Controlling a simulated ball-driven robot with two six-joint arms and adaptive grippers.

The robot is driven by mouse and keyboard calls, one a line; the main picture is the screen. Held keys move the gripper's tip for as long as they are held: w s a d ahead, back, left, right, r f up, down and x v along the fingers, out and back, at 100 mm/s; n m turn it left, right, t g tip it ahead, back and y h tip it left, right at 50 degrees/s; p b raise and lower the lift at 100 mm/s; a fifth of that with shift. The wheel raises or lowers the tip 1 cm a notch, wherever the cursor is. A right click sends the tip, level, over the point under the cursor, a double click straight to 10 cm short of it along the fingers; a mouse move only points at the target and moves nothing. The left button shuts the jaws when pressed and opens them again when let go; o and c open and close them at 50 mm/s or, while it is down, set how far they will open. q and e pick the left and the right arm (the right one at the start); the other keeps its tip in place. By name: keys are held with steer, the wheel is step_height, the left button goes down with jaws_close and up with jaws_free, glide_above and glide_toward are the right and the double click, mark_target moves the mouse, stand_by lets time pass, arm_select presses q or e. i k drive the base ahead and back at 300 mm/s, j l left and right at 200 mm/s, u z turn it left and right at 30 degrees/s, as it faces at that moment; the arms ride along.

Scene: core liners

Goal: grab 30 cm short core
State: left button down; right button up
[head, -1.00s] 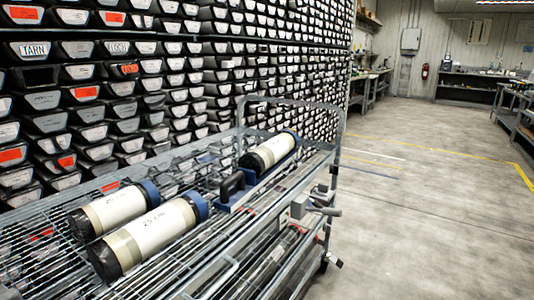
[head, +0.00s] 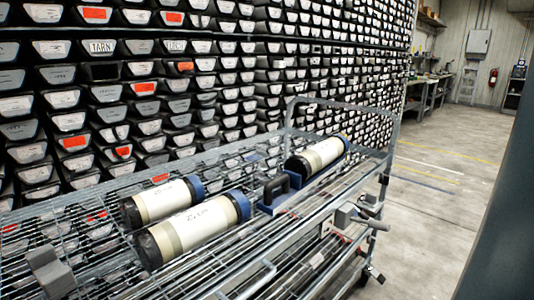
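Three capped core liners lie on the wire top shelf of a cart (head: 232,270). The nearest core (head: 195,228) has a blue cap at its right end, a black left end and a label that seems to read 25 cm. A slightly smaller core (head: 163,200) lies just behind it, its label too small to read now. The third core (head: 318,157) lies at the far end of the cart, with dark ends and no readable length, so I cannot tell whether it is 30 cm. Neither of my grippers can be made out.
A blue tool with a black handle (head: 276,188) sits between the near pair and the far core. A rack of labelled core boxes (head: 215,85) stands behind. A grey block (head: 47,268) is at lower left. A dark panel (head: 500,225) blocks the right edge. Floor (head: 445,150) beyond is clear.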

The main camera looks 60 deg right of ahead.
mark_target(306, 164)
steer(key=k+l+u, duration=0.1)
steer(key=l+u, duration=0.15)
steer(key=l, duration=0.2)
steer(key=k+l+u, duration=0.2)
steer(key=l, duration=0.25)
steer(key=k+l+u, duration=0.25)
steer(key=l, duration=0.2)
steer(key=k+l+u, duration=0.25)
steer(key=l, duration=0.15)
steer(key=k+l+u, duration=0.2)
steer(key=l, duration=0.15)
